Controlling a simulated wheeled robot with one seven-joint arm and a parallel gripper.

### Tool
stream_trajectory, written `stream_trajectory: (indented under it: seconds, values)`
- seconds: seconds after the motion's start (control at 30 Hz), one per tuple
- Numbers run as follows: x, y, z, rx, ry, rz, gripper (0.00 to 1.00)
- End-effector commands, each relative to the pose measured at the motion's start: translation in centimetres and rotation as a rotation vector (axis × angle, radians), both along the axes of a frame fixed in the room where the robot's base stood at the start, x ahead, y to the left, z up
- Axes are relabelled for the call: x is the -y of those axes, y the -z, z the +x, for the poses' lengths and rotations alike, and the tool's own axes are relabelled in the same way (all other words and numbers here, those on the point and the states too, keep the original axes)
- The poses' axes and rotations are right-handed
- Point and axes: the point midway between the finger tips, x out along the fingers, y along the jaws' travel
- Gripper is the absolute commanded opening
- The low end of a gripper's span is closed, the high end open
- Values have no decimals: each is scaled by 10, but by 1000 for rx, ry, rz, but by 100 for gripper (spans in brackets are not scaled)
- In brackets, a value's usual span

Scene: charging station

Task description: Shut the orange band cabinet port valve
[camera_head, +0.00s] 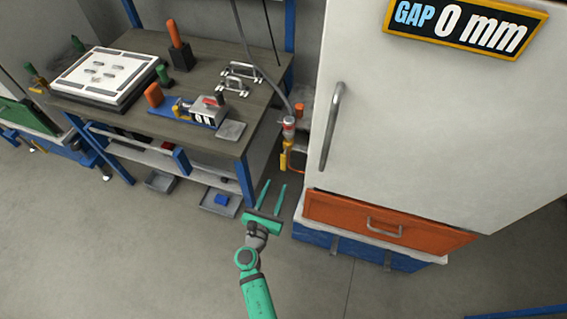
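A tall white cabinet (430,120) with an orange band (345,217) along its bottom fills the right side. A small port fitting (289,128) with red and pale parts sits at the cabinet's left side, with a hose running up from it. A yellow-orange lever-like part (285,158) hangs just below it; I cannot tell whether the valve is open or shut. My gripper (272,196) is green, with its two fingers spread and nothing between them. In the picture it is below the fitting, apart from it, left of the orange band.
A workbench (180,123) stands on the left, holding a white plate, handles and a small device. Its blue legs and lower shelf come near my gripper. A "GAP 0 mm" sign (465,28) is on the cabinet. Grey floor (150,250) is clear in front.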

Motion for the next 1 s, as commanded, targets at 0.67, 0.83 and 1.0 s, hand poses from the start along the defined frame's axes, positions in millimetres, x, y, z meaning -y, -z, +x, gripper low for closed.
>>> stream_trajectory:
  seconds: [0.67,0.83,1.0]
  values:
    - [24,-7,88,9,7,-51,36]
    - [29,-7,104,9,6,-50,36]
    - [31,-6,109,7,6,-50,36]
